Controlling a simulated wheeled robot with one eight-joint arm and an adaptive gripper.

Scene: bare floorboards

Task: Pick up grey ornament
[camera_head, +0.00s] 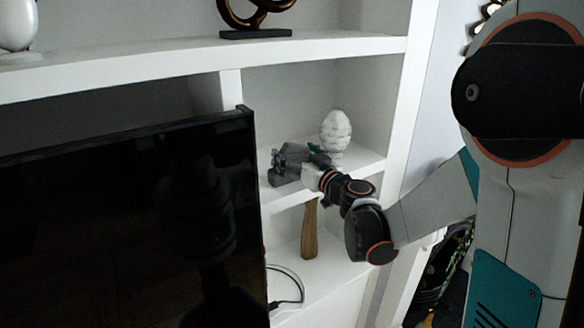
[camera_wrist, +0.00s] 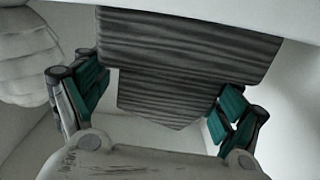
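The grey ornament (camera_head: 285,166) is a dark grey, ridged block on the middle shelf, left of a white ornament. In the wrist view the grey ornament (camera_wrist: 190,52) fills the upper middle, its horizontal grooves clear and its lower part narrower. My gripper (camera_head: 316,160) reaches in from the right at shelf height, right up to the ornament. In the wrist view my gripper (camera_wrist: 160,98) is open, with teal finger pads on either side of the ornament. Gaps show beside the narrower part; contact with the wider part cannot be told.
A white pinecone-like ornament (camera_head: 336,128) stands close on the right; it also shows at left in the wrist view (camera_wrist: 25,62). A black screen (camera_head: 120,225) stands at left front. A brown wooden piece (camera_head: 310,232) stands below. The upper shelf (camera_head: 330,44) runs overhead.

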